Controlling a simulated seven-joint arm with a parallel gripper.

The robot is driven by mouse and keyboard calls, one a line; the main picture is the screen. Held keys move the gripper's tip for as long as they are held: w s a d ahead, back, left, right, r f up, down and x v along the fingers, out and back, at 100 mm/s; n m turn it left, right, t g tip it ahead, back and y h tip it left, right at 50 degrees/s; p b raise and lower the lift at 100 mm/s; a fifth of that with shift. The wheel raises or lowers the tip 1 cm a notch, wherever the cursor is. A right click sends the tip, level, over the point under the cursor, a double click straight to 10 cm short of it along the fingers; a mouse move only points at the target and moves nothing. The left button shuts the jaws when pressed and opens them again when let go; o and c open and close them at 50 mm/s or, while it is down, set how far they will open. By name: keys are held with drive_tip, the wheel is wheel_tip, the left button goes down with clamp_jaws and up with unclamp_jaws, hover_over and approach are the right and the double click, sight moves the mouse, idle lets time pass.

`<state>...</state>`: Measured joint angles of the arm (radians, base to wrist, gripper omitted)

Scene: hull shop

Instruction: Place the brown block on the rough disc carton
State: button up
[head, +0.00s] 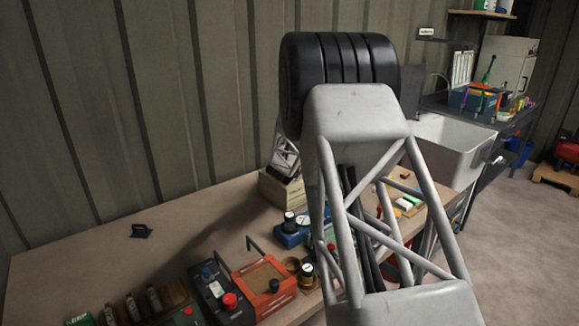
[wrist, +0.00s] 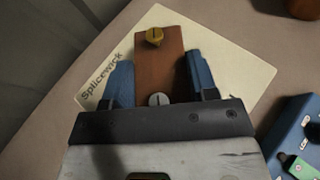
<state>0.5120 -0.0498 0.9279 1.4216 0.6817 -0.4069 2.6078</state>
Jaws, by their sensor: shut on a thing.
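My gripper (wrist: 158,74) shows in the wrist view with its two blue fingers on either side of the brown block (wrist: 160,65), shut on it. The block carries a yellow knob at its far end and a grey knob near my palm. A cream carton (wrist: 238,72) printed "Splicewick" lies behind and beneath the block. I cannot tell whether they touch. In the head view the carton (head: 279,193) stands on the bench, with my gripper (head: 286,163) over it. The block is not clearly visible there.
The wooden bench (head: 75,238) is bare at the left, except for a small black object (head: 141,231). A blue device (head: 290,233) stands close in front of the carton, and an orange box (head: 264,287) is nearer. A white sink (head: 447,150) is at the right.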

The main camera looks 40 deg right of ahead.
drive_tip(key=shift+f, duration=0.3)
drive_tip(key=shift+f, duration=0.15)
drive_tip(key=o, duration=1)
drive_tip(key=shift+c, duration=0.2)
drive_tip(key=shift+v, duration=6.05)
